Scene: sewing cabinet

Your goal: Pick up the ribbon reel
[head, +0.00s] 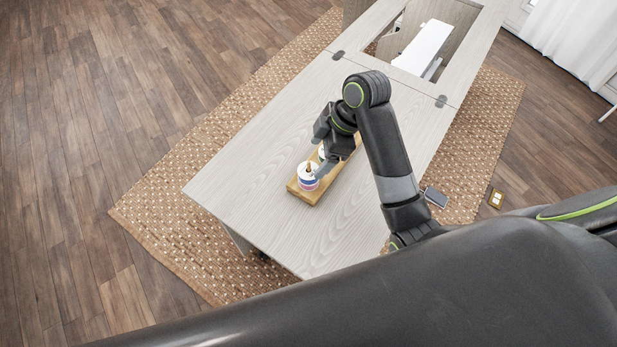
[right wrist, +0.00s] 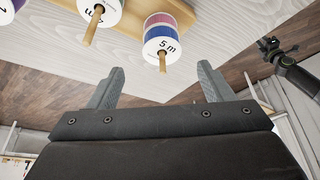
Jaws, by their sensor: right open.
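A white reel with red-purple and blue ribbon (head: 309,183) stands at the near end of a wooden holder (head: 309,198) on the pale table. In the right wrist view, the reel marked "5 m" (right wrist: 165,48) shows a wooden peg through its middle. My right gripper (head: 317,169) is low at the holder, right by this reel. In the wrist view its fingers (right wrist: 161,66) are apart, with nothing held; the reel lies beyond the gap. Contact cannot be told. A dark jointed arm end of mine (right wrist: 285,62), apparently the left, shows at upper right; its jaws are unclear.
Another white reel (right wrist: 103,14) sits on the same holder beside the marked one. The table (head: 235,185) is clear left of the holder. A white panel (head: 424,48) lies in the table's far opening. A dark flat device (head: 435,197) lies beyond the right edge.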

